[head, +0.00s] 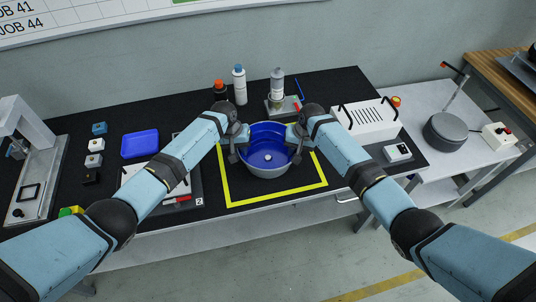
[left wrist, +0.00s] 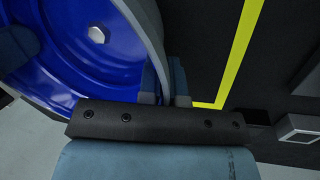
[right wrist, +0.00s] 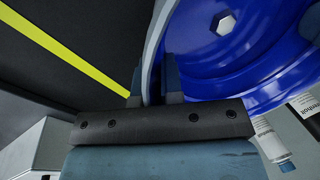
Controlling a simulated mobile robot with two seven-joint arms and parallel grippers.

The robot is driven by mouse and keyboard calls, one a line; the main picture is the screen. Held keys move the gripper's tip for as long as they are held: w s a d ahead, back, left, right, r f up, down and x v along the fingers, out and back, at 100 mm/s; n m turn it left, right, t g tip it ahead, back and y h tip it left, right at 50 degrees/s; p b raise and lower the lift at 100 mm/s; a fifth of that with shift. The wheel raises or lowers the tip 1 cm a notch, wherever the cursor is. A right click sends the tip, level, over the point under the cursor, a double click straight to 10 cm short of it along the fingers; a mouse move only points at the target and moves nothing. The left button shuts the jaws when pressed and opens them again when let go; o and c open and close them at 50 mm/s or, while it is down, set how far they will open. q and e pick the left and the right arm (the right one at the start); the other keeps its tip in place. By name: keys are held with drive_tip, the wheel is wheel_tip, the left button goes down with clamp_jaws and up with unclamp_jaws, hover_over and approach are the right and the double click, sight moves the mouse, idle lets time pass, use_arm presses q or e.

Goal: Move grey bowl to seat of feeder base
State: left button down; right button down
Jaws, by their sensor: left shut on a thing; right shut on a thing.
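The grey bowl (head: 266,171), blue inside with a bolt head at its centre, is at the yellow-taped square on the black bench mat. I cannot tell whether it touches the mat. My left gripper (head: 238,150) is shut on the bowl's left rim; the wall also shows between its fingers in the left wrist view (left wrist: 158,50). My right gripper (head: 295,145) is shut on the right rim; the wall also shows in the right wrist view (right wrist: 154,55). A round dark grey drum, seemingly the feeder base (head: 446,130), stands on the side table at right, apart from the bowl.
A white box with black handles (head: 368,119) and a small white device (head: 397,152) lie between bowl and drum. Bottles (head: 239,86) stand behind the bowl. A blue tray (head: 140,144) lies left. A thin post (head: 456,90) and a switch box (head: 499,136) flank the drum.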

use_arm(q)
drive_tip(key=shift+w+a+r, duration=0.1)
drive_tip(key=shift+r, duration=0.1)
use_arm(e)
drive_tip(key=shift+w+d+r, duration=0.1)
drive_tip(key=shift+d+r, duration=0.05)
idle(0.3)
